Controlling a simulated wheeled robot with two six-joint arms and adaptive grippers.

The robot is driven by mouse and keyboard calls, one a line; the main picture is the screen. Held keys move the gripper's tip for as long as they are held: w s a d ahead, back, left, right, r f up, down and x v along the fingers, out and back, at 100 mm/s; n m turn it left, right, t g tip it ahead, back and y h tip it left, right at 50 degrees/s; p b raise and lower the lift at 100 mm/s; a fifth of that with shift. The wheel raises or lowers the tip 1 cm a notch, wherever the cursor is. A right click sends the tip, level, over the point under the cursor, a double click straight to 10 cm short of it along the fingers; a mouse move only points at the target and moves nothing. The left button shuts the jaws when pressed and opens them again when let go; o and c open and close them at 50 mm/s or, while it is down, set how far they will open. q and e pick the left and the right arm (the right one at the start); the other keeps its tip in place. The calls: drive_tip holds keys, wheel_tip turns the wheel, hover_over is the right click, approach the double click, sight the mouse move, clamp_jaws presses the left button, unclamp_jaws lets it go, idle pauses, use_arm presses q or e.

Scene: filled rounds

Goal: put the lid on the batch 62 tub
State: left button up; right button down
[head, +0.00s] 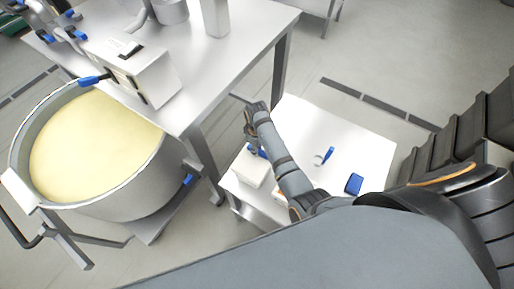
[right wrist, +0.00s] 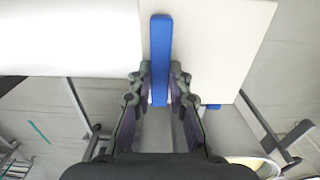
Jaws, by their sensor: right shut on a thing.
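My right gripper (head: 255,146) is over the left part of the low white table and shut on a blue bar-shaped handle, which shows in the right wrist view (right wrist: 161,45). The handle runs across a flat off-white square lid (right wrist: 225,45). In the head view a white box-like shape (head: 249,170) is just below the gripper; whether it is a tub, or the lid over one, I cannot tell. A white item with a red mark (head: 281,197) is mostly hidden behind my right arm. No batch number is readable. My left gripper is not in view.
The low white table (head: 370,147) also holds a small blue item (head: 354,184) and a white-and-blue item (head: 325,157). A large steel vat of pale yellow filling (head: 95,150) stands at left. A taller steel table (head: 240,60) is behind. The low table's far right is clear.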

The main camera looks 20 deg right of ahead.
drive_tip(key=shift+f, duration=0.2)
drive_tip(key=c, duration=0.7)
unclamp_jaws()
drive_tip(key=shift+r, duration=3.5)
